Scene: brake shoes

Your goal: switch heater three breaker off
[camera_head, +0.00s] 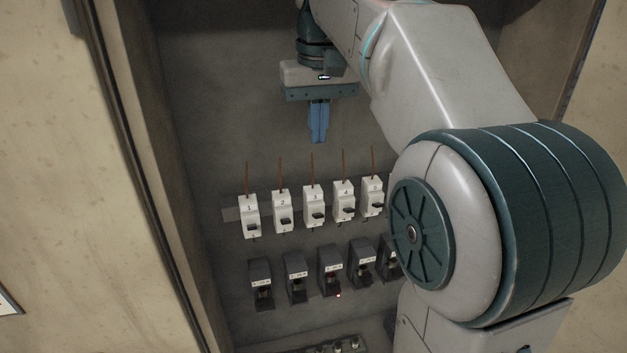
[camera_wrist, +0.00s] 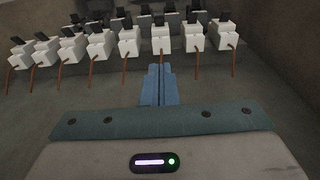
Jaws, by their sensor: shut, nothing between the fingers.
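The breaker labelled 3 (camera_head: 313,199) is a white block with a dark lever, third from the left in a row of similar breakers, with a brown wire rising from its top. Its lever juts out from the lower half. My gripper (camera_head: 318,141) has blue fingers, shut and empty, pointing down above breaker 3 and apart from it. In the wrist view the shut fingers (camera_wrist: 158,67) point at a white breaker (camera_wrist: 162,41) that appears to be the same one; no number is readable there.
Breakers 2 (camera_head: 282,212) and 4 (camera_head: 343,200) stand close on either side. A row of black units (camera_head: 296,280) sits below, one with a red light. My arm hides the right end of both rows. The cabinet's left wall (camera_head: 165,190) bounds the space.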

